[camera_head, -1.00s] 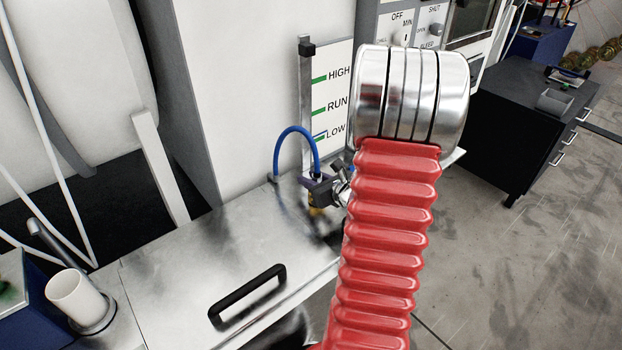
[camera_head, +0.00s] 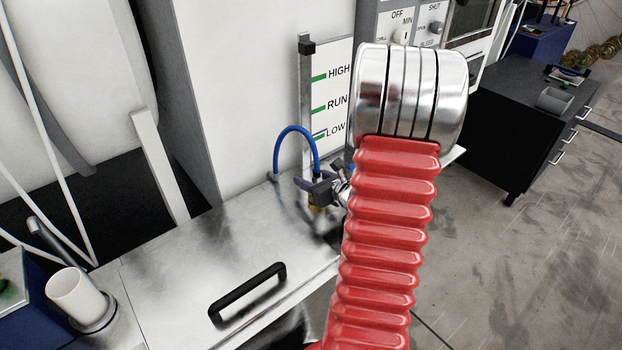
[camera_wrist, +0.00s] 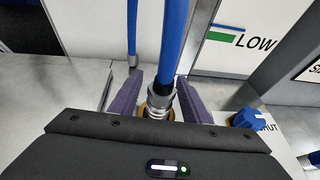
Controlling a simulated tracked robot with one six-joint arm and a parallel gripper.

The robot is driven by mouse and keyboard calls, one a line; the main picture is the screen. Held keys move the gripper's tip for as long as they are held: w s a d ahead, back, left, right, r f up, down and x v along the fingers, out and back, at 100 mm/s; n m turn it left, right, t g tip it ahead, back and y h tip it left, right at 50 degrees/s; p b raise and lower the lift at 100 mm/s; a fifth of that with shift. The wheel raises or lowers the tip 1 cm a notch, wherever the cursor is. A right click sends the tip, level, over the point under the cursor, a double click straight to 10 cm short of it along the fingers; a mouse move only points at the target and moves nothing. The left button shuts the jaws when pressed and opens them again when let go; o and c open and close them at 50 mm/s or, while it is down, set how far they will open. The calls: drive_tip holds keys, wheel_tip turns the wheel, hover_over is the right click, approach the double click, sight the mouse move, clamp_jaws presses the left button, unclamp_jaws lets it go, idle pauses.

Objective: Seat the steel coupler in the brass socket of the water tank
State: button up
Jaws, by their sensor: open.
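The steel coupler (camera_wrist: 160,92) is on the end of a blue hose (camera_wrist: 160,40) and stands roughly upright in the wrist view. Its lower end meets the brass socket (camera_wrist: 144,111), which shows as a yellow rim partly hidden by my wrist housing. How deep the coupler sits cannot be told. My gripper (camera_wrist: 160,88) is open, with one purple finger on each side of the coupler and a gap to each. In the head view my gripper (camera_head: 308,188) is by the tank's back edge. A brass bit of the socket (camera_head: 315,209) shows below it; the coupler is hidden there.
The tank's steel top (camera_head: 190,265) carries a black handle (camera_head: 247,292). A level gauge (camera_head: 330,95) stands behind. A blue knob (camera_wrist: 245,118) marked SHUT is right of the coupler. A white cup (camera_head: 77,293) stands at left. My red-sleeved arm blocks part of the head view.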

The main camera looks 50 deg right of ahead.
drive_tip(key=shift+r, duration=0.25)
drive_tip(key=v, duration=1.2)
idle(0.4)
